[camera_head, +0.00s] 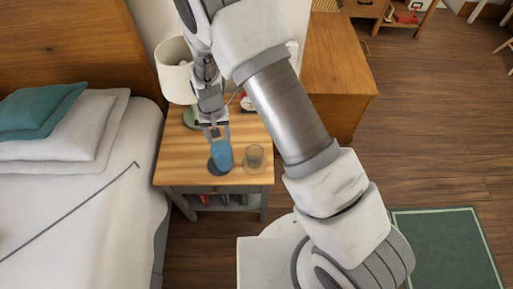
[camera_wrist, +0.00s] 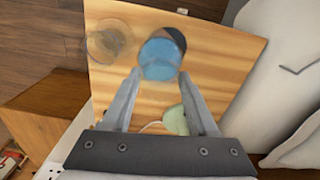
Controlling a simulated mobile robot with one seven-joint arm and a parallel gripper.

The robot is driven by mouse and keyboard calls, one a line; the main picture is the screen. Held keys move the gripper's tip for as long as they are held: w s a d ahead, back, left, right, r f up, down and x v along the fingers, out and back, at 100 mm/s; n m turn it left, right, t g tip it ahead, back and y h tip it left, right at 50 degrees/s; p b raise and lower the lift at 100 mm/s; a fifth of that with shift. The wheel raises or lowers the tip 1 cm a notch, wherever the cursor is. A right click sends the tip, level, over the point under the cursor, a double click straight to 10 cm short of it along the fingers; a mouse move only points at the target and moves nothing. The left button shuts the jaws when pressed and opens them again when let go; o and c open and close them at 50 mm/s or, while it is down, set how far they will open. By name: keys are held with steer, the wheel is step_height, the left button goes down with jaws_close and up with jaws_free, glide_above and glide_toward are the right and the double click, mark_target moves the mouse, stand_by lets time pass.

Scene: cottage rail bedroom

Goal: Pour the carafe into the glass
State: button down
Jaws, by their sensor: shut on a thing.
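A blue carafe (camera_head: 224,156) is over the wooden top of the nightstand (camera_head: 178,160), at a dark round mat (camera_head: 214,167). It also shows in the wrist view (camera_wrist: 158,60), overlapping the mat. My gripper (camera_head: 216,136) comes from above and is shut on the carafe; its two fingers reach the carafe in the wrist view (camera_wrist: 159,76). I cannot tell whether the carafe touches the mat or hangs just above it. The clear glass (camera_head: 253,158) stands upright to the right of the carafe, apart from it. In the wrist view the glass (camera_wrist: 110,42) is at the left.
A lamp with a white shade (camera_head: 174,72) and green base (camera_head: 191,117) stands at the back of the nightstand. A small red-and-white object (camera_head: 247,103) is near its back right. The bed (camera_head: 85,200) is on the left, and a wooden dresser (camera_head: 335,75) is behind right.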

mark_target(231, 145)
steer(key=d+f+y+b, duration=0.1)
steer(key=d+y+b, duration=0.1)
steer(key=y+b, duration=0.1)
steer(key=d+f+y+b, duration=0.1)
steer(key=d+y+b, duration=0.2)
steer(key=b, duration=0.2)
steer(key=d+f+y+b, duration=0.1)
steer(key=d+y+b, duration=0.2)
steer(key=b, duration=0.1)
steer(key=shift+w+f+g+y+b, duration=0.3)
steer(key=shift+w+y+b, duration=0.05)
steer(key=shift+y, duration=0.05)
steer(key=shift+r+y, duration=0.2)
steer(key=shift+y, duration=0.3)
steer(key=shift+d+r+y+b, duration=0.1)
steer(key=shift+d+y+b, duration=0.1)
steer(key=shift+y+b, duration=0.8)
steer(key=shift+f+b, duration=0.25)
steer(key=shift+b, duration=0.3)
steer(key=shift+d+f+y+b, duration=0.15)
steer(key=shift+f+y+b, duration=0.25)
steer(key=shift+y+b, duration=0.55)
steer(key=shift+d+y+b, duration=0.45)
steer(key=shift+b, duration=0.1)
stand_by(1.8)
